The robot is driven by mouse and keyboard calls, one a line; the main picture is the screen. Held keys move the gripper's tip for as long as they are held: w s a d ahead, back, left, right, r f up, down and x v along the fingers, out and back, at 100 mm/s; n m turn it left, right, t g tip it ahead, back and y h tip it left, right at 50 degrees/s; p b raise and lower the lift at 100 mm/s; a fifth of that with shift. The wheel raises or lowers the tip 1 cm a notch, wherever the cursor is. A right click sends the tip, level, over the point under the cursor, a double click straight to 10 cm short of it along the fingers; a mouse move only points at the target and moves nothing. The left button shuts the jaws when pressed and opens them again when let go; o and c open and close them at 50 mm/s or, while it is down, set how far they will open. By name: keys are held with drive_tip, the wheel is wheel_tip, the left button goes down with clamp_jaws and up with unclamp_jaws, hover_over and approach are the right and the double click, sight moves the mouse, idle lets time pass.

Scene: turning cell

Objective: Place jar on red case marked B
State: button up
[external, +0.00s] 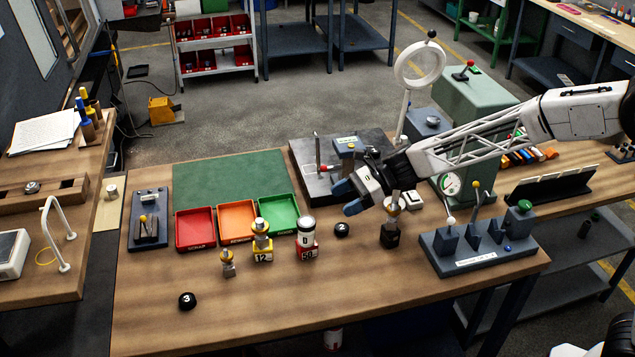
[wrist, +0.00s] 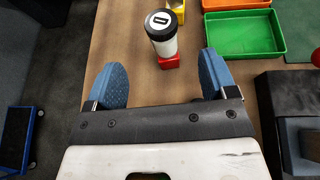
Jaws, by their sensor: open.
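A red tray (external: 195,229) lies further left; I cannot read a B on any red thing.
An orange tray (external: 237,222) and a green tray (external: 279,214) lie beside the red one. A yellow-banded stack (external: 262,241) and a small wooden piece (external: 228,264) stand left of the jar. The front left bench is mostly clear.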

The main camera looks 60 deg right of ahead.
drive_tip(key=shift+s, duration=0.1)
drive_tip(key=s+a+r+n+g+h, duration=0.15)
drive_tip(key=s+n, duration=0.25)
drive_tip(key=s, duration=0.5)
drive_tip(key=s+a+r+n+g+h, duration=0.1)
drive_tip(key=s+r+n+g, duration=0.15)
drive_tip(key=s+n, duration=0.4)
drive_tip(key=s+a+r+n+g+h, duration=0.1)
drive_tip(key=s+a+r+n, duration=0.15)
drive_tip(key=s, duration=0.75)
drive_tip(key=s+d+n+h, duration=0.2)
drive_tip(key=s+n, duration=0.2)
drive_tip(key=s, duration=0.5)
drive_tip(key=s+d+f+n+h, duration=0.1)
drive_tip(key=s+d+n+h, duration=0.1)
drive_tip(key=s, duration=0.7)
drive_tip(key=s+d+f+n+g+h, duration=0.1)
drive_tip(key=s+d+n+h, duration=0.2)
drive_tip(key=s+n, duration=0.3)
drive_tip(key=s, duration=0.4)
drive_tip(key=shift+d+n, duration=0.2)
drive_tip(key=shift+n, duration=0.2)
